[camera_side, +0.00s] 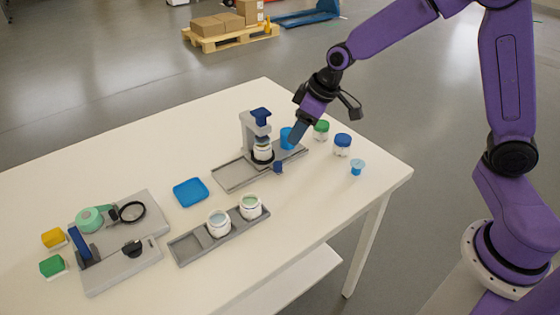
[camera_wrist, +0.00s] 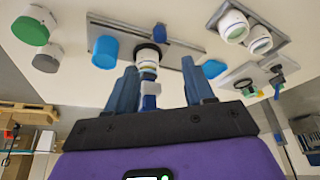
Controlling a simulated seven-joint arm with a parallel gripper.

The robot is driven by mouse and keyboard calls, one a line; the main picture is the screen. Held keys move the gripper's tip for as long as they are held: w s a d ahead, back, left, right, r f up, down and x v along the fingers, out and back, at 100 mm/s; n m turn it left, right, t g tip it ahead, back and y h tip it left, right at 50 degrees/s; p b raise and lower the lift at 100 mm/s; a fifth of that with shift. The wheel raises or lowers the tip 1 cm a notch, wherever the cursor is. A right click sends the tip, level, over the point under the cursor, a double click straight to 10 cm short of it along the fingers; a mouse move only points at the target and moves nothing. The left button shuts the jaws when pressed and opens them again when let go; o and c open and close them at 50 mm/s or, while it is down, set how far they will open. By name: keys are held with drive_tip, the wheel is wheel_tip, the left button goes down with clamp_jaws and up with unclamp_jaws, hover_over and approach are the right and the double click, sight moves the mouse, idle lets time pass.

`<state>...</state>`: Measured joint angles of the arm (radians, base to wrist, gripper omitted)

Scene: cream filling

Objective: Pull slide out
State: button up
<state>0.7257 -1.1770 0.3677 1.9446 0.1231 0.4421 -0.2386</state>
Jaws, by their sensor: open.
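The grey filling station (camera_side: 247,130) stands upright on its long grey base plate (camera_side: 236,175), with a blue block on top. A white jar (camera_side: 263,149) sits under its head; the same jar (camera_wrist: 148,59) shows in the wrist view. A small blue handle (camera_side: 278,167), probably the slide's, is at the front edge of the station; it also shows in the wrist view (camera_wrist: 160,33). My gripper (camera_side: 296,134) is open, above and behind the right end of the base. In the wrist view its fingers (camera_wrist: 161,75) are apart with nothing clasped. The slide itself is largely hidden.
A blue cup (camera_side: 287,138) stands close to my fingers. A tray (camera_side: 184,249) with two open jars lies in front, and a blue square (camera_side: 190,192) lies left.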

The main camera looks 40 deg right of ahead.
sight(279, 163)
drive_tip(key=x, duration=1.3)
drive_tip(key=shift+r, duration=0.1)
clamp_jaws()
